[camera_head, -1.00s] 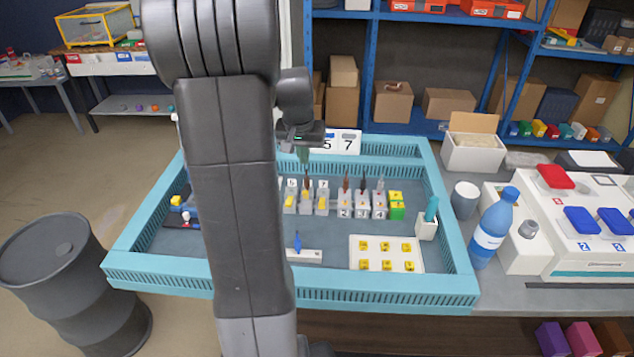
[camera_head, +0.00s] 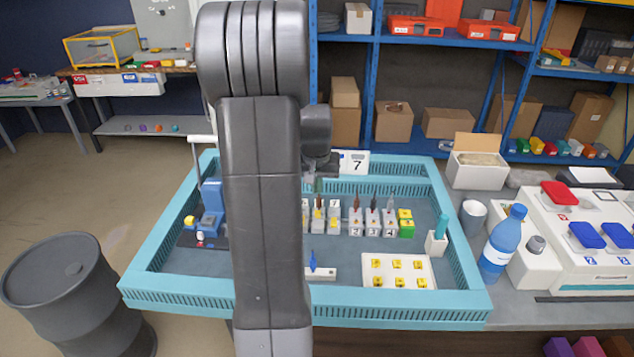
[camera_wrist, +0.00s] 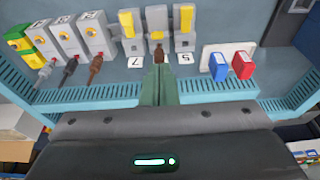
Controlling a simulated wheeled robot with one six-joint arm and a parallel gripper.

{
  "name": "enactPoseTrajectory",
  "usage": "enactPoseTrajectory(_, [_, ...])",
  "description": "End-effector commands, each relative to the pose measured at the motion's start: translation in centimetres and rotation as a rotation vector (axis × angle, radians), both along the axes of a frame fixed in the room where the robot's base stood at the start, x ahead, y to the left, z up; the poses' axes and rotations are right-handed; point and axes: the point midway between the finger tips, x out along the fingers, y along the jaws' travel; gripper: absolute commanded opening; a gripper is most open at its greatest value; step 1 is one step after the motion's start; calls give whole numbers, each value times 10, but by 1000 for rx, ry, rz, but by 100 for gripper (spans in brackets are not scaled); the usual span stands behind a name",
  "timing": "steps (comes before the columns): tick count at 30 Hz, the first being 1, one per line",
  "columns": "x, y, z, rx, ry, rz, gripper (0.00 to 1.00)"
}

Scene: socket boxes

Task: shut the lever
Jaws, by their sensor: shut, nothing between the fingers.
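A row of grey socket boxes with yellow lever parts stands in the blue tray (camera_head: 455,245). In the wrist view, three boxes face me: a left box (camera_wrist: 131,46), a middle box (camera_wrist: 156,12) and a right box (camera_wrist: 185,42). The middle box has a yellow lever (camera_wrist: 157,36) and a brown plug (camera_wrist: 159,55) at its near end. My gripper (camera_wrist: 160,72) has its green fingers together, just in front of this plug; I cannot tell whether they touch it. In the head view, my gripper (camera_head: 318,184) is above the row, partly hidden by my arm.
A blue device (camera_head: 211,202) with a tall pale handle stands at the tray's left. A small blue switch (camera_head: 312,261), a white plate with yellow pieces (camera_head: 397,272) and a holder (camera_head: 436,243) stand inside the tray. Blue (camera_wrist: 218,66) and red (camera_wrist: 243,64) blocks sit right of the boxes.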

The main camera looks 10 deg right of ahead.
Motion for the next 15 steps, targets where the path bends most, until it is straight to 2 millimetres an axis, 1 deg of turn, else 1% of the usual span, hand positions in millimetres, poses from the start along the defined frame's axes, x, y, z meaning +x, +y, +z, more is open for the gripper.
enactPoseTrajectory(1, [2, -1, -10, 0, 4, 0, 0])
enactPoseTrajectory(7, [9, -3, -42, 1, 3, 0, 0])
enactPoseTrajectory(12, [14, -4, -57, 0, 0, 0, 0])
enactPoseTrajectory(15, [15, -4, -61, 0, 0, 0, 0])
